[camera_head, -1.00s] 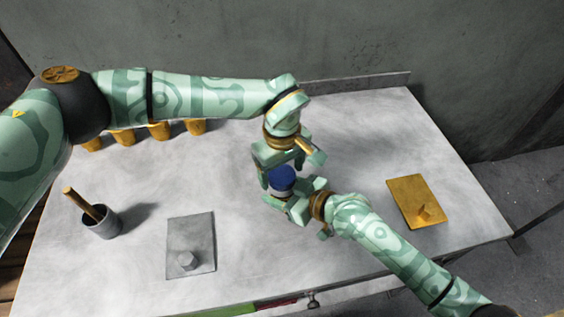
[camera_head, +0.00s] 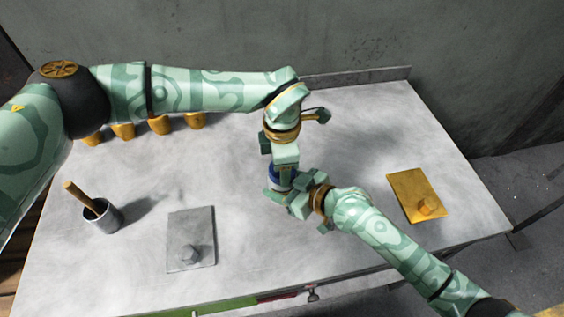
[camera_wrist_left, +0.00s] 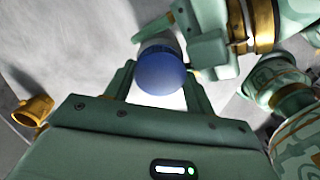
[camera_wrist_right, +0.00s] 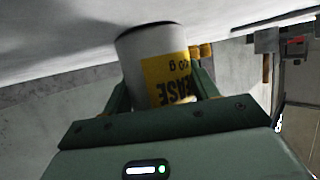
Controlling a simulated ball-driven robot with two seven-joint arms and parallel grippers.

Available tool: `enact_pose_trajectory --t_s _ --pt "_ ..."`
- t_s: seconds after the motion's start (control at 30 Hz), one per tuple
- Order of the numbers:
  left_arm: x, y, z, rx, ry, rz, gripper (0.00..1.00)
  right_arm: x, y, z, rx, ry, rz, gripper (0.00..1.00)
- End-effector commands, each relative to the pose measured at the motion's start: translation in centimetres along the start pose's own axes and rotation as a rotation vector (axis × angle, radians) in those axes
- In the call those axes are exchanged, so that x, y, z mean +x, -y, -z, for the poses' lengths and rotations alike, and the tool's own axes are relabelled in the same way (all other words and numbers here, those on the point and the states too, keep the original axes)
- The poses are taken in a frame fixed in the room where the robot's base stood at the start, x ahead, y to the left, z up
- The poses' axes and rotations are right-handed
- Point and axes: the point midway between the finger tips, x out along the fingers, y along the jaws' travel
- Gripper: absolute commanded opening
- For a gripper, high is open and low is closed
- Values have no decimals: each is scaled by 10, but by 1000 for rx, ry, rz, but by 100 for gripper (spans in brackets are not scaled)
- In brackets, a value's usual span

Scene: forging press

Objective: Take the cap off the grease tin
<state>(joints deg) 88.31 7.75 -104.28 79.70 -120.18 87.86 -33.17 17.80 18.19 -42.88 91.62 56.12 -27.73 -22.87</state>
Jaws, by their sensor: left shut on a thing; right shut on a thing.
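The grease tin is a pale cylinder with a yellow label, clear in the right wrist view (camera_wrist_right: 160,60). Its blue cap (camera_wrist_left: 162,73) shows between the fingers in the left wrist view. My left gripper (camera_head: 284,168) comes from above and is shut on the cap. My right gripper (camera_head: 283,184) is shut on the tin's body from the side. I cannot tell whether the cap is still seated on the tin.
A grey plate with a knob (camera_head: 179,225) and a dark cup with a wooden handle (camera_head: 108,222) are at left. A golden plate with a knob (camera_head: 405,184) is at right. Several golden cups (camera_head: 159,125) stand behind my left arm. The back-right table is bare.

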Motion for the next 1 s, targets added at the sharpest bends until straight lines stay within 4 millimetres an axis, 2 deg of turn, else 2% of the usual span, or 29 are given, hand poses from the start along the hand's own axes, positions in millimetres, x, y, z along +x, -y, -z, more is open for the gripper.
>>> enact_pose_trajectory --t_s 0.3,0.33,0.4,0.73,1.0 --pt "-1 0 -1 -45 3 -2 27 0 1 0 -2 -1 2 0" --pt "-1 0 -1 -45 3 -2 57 0 1 0 -2 -1 2 0" --pt "-1 0 -1 -44 2 -2 76 0 1 0 -2 -1 2 0" --pt "-3 0 0 -44 1 -2 76 0 1 0 -1 -1 1 0" --pt "-38 -1 0 -43 1 -3 76 0 0 0 0 0 1 0"
